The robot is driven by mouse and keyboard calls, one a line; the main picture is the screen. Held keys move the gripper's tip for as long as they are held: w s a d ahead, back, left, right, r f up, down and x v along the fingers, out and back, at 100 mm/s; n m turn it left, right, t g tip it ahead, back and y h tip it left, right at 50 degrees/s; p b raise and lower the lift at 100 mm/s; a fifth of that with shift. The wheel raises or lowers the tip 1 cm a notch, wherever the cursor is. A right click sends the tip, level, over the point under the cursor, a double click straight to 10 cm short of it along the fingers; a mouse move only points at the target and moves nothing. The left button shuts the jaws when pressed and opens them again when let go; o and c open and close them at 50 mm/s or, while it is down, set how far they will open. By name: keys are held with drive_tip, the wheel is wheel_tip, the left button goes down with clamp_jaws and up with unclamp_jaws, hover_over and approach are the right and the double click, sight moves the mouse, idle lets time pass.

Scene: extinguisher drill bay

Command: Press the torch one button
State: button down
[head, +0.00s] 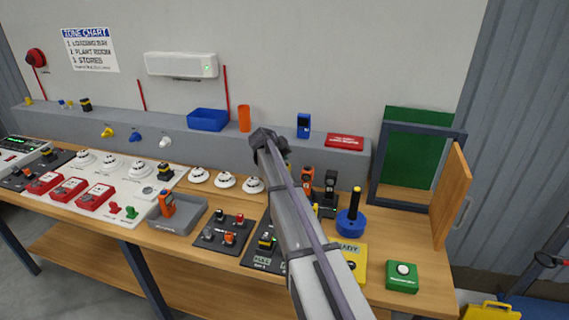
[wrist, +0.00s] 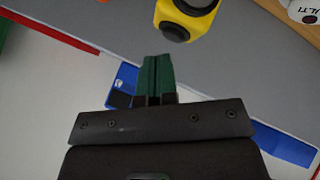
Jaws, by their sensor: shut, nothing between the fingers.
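My gripper (wrist: 158,78) is shut and empty, its green fingers together in the wrist view. In the head view its dark end (head: 264,138) is over the back of the bench, fingertips not distinguishable. An orange-and-black torch (head: 307,176) and a black torch (head: 331,182) stand upright in a dark dock (head: 327,207), right of my arm. In the wrist view a yellow body with a round black top (wrist: 177,20) lies beyond the fingertips, apart from them; it may be a torch. I cannot read which torch is number one. My arm hides part of the bench.
White detectors (head: 225,180) lie left of my arm. A blue base with a black post (head: 351,222) stands right of the dock.

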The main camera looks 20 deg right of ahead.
wheel_tip(320, 180, up, 6)
drive_tip(key=p, duration=0.6)
drive_tip(key=shift+s+f, duration=0.1)
drive_tip(key=shift+s, duration=0.05)
drive_tip(key=s+a+f+n+g+y+b, duration=0.1)
drive_tip(key=s+a+f+y, duration=0.1)
drive_tip(key=s+a, duration=0.6)
drive_tip(key=s+a+f+n+g+y+b, duration=0.1)
drive_tip(key=s+a, duration=0.6)
drive_tip(key=s, duration=1)
drive_tip(key=s+a+f+g+y+b, duration=0.1)
drive_tip(key=s+a+f+y, duration=0.3)
drive_tip(key=s+a, duration=0.4)
drive_tip(key=s+f+g, duration=0.1)
drive_tip(key=s, duration=0.4)
drive_tip(key=shift+a+f+n+g+y+b, duration=0.35)
drive_tip(key=shift+f+n+g+y+b, duration=0.05)
